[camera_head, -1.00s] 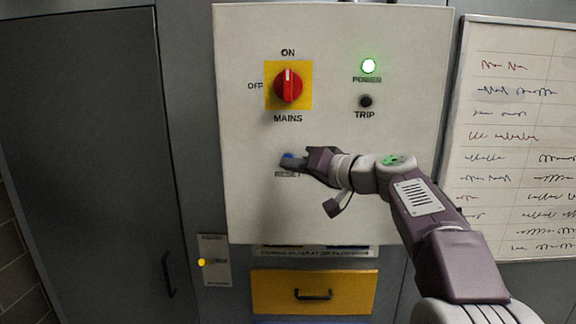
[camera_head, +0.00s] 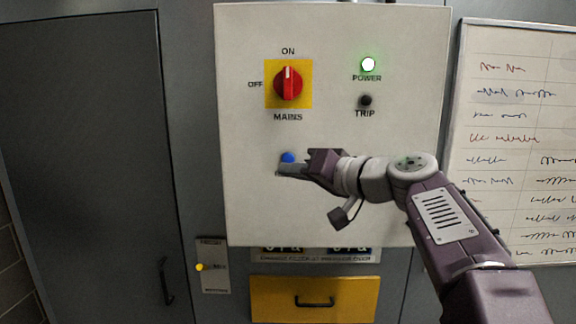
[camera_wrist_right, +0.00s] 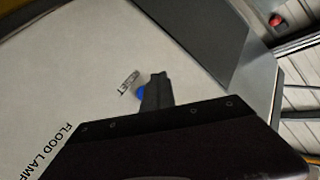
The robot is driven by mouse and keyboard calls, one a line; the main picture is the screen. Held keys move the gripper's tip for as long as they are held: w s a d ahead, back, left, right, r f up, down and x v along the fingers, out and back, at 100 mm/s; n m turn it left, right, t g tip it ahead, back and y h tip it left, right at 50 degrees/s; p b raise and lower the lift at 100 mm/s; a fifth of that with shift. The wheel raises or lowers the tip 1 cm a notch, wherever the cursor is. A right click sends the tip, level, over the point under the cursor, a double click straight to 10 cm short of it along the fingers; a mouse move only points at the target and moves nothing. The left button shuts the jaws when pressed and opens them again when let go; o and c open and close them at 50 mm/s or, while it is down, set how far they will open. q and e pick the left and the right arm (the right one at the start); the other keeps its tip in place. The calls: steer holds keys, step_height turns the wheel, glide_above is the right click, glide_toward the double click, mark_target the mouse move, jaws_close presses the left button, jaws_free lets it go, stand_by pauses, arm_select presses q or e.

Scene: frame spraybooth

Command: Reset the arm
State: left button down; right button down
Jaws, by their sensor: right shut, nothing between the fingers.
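My right gripper (camera_head: 292,169) is shut and empty, its tip just below the blue reset button (camera_head: 288,157) on the pale control panel (camera_head: 240,200). In the head view the button shows clear above the fingertips, and the fingers cover most of the RESET label. In the right wrist view the shut fingers (camera_wrist_right: 156,92) point toward the panel, with the blue button (camera_wrist_right: 141,92) partly hidden beside them. I cannot tell whether the fingers touch the panel. My left gripper is not in view.
The red mains switch (camera_head: 288,84) points up to ON. The green POWER lamp (camera_head: 368,64) is lit and the TRIP lamp (camera_head: 366,101) is dark. A yellow drawer (camera_head: 275,300) is below the panel, a grey door (camera_head: 80,150) at left, a whiteboard (camera_head: 520,120) at right.

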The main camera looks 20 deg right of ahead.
steer(key=shift+w, duration=0.1)
stand_by(0.4)
steer(key=s+a+f+g+h+b, duration=0.1)
steer(key=a+f+g+b, duration=0.15)
steer(key=f, duration=0.85)
steer(key=s+a+f+g+b, duration=0.2)
steer(key=f+g, duration=0.1)
steer(key=f, duration=0.9)
steer(key=s+a+f+g+h+b, duration=0.1)
steer(key=a+f+g+b, duration=0.1)
steer(key=f, duration=0.9)
steer(key=s+d+f+g+h+b, duration=0.1)
steer(key=s+d+f+g+h, duration=0.1)
steer(key=s+f, duration=0.7)
steer(key=s+d+f+n+g+h, duration=0.1)
steer(key=s+d+f+g+h, duration=0.2)
steer(key=f, duration=1.1)
steer(key=s+d, duration=0.3)
steer(key=s, duration=0.3)
steer(key=shift+s+d+f+g+h+b, duration=0.15)
steer(key=shift+d+f+g+h+b, duration=0.2)
steer(key=shift+d+f+h, duration=0.05)
